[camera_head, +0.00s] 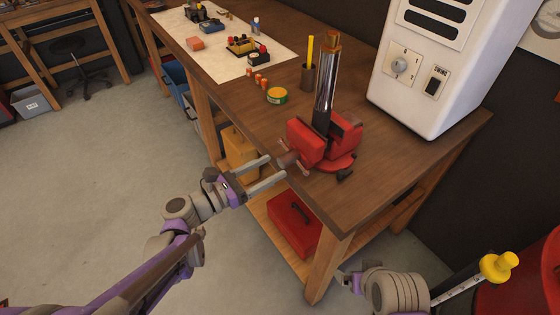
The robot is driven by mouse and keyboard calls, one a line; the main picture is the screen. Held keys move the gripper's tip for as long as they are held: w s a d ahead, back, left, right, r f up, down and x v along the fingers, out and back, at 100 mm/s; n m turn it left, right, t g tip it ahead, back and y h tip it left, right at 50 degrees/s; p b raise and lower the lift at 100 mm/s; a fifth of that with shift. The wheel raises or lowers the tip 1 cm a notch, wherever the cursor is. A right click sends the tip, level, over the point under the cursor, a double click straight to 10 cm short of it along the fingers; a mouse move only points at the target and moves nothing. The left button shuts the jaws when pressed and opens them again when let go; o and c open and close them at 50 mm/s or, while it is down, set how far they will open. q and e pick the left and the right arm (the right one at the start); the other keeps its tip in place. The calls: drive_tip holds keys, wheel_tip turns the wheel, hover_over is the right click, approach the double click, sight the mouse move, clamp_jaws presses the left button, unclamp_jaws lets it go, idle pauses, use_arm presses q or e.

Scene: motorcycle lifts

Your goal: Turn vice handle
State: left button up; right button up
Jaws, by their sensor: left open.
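The red vice (309,146) is mounted near the front edge of the wooden workbench and clamps an upright shiny metal tube (325,88). The vice handle (304,169) is a thin bar through the screw end at the vice's front left, at the bench edge. My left gripper (276,167) is open, with its two fingers pointing right at the screw end and handle. Nothing shows between the fingers, and I cannot tell whether a fingertip touches the handle. My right gripper (345,280) shows only partly at the lower right, below the bench; its jaws are unclear.
The workbench (400,150) carries a green-and-orange tin (277,96), a dark cup (307,78), small orange pieces and a white machine (435,65). A red toolbox (293,222) sits on the lower shelf.

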sight(280, 163)
use_arm(q)
drive_tip(key=shift+x, duration=1.95)
clamp_jaws()
